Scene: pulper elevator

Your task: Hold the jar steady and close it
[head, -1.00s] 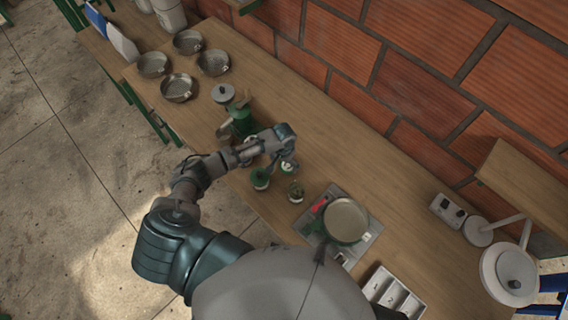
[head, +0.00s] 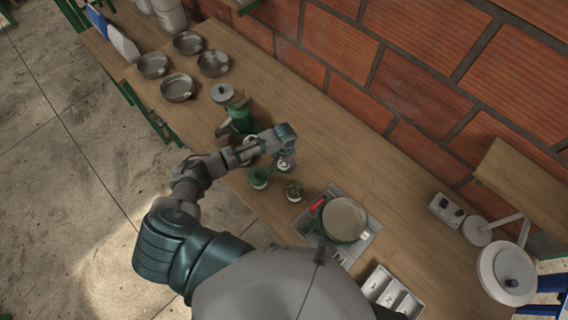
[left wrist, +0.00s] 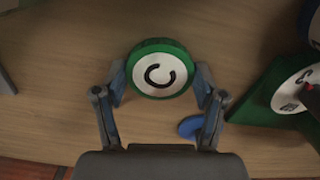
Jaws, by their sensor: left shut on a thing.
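My left gripper (head: 284,160) reaches down over the table in the head view. In the left wrist view its two fingers (left wrist: 160,88) are shut on the sides of a round green lid (left wrist: 158,70) with a white top and a black "C". Any jar body under the lid is hidden in the wrist view. A green-topped jar (head: 258,178) and an open-looking small jar (head: 293,191) stand just in front of the gripper in the head view, apart from it. My right gripper is not in view.
A green device (head: 239,118) stands behind my left forearm. A pan (head: 345,219) sits on a grey plate to the right, with a white divided tray (head: 392,293) below it. Several metal bowls (head: 177,87) are at upper left. A brick wall bounds the table's back.

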